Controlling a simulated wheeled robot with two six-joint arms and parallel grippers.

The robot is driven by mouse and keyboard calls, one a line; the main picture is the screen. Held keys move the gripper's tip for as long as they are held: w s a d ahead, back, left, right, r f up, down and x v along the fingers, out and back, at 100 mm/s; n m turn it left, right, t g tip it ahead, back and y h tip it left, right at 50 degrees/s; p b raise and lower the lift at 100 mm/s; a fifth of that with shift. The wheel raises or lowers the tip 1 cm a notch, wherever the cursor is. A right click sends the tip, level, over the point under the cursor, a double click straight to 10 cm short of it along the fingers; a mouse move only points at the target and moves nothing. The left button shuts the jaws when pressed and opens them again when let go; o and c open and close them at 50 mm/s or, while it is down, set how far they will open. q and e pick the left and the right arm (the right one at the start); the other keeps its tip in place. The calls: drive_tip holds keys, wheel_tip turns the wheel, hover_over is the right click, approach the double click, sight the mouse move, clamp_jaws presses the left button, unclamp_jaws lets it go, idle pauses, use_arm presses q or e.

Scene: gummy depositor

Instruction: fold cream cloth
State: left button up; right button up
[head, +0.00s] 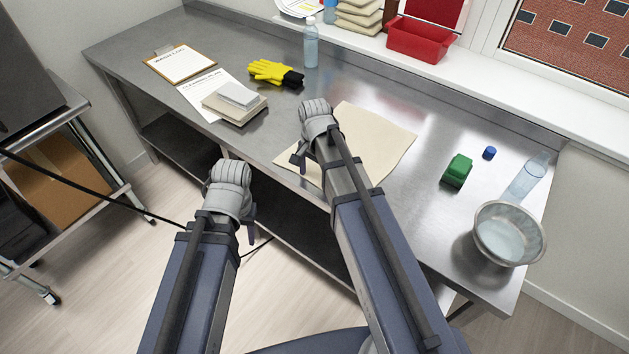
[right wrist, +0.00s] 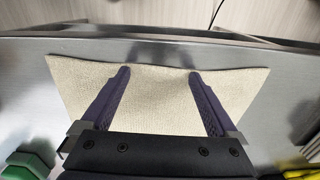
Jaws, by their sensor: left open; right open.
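The cream cloth (head: 385,134) lies flat and unfolded on the steel table, near its front edge. My right arm covers part of it in the head view. In the right wrist view the cloth (right wrist: 160,92) spreads under and between the fingers, its far edge slightly wavy near the table's edge. My right gripper (head: 298,162) is over the cloth's left part; its two fingers (right wrist: 158,75) are apart with nothing held. I cannot tell whether they touch the cloth. My left gripper (head: 249,230) is in front of the table's front edge, away from the cloth, open and empty.
Left of the cloth are a stack of folded cloths (head: 233,107) and yellow gloves (head: 270,71). To the right are a green block (head: 457,171), a blue cap (head: 489,152), a lying bottle (head: 527,178) and a metal bowl (head: 488,240). A bottle (head: 311,45) stands behind.

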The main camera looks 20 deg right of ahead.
drive_tip(key=c, duration=1.3)
drive_tip(key=shift+c, duration=0.6)
drive_tip(key=shift+r, duration=0.2)
clamp_jaws()
drive_tip(key=w+d+r+p, duration=1)
drive_tip(key=d+r+p, duration=0.3)
drive_tip(key=r+p, duration=0.1)
drive_tip(key=w+d+f+b, duration=0.3)
drive_tip(key=d+f+b, duration=0.1)
drive_tip(key=w+d+f+b, duration=0.3)
drive_tip(key=d+f+b, duration=0.1)
drive_tip(key=d, duration=0.1)
drive_tip(key=w+d+f+b, duration=0.3)
drive_tip(key=d+f+b, duration=0.1)
drive_tip(key=d+f, duration=0.1)
drive_tip(key=shift+w+d+b, duration=0.1)
drive_tip(key=shift+w+b, duration=0.2)
drive_tip(key=shift+w, duration=0.05)
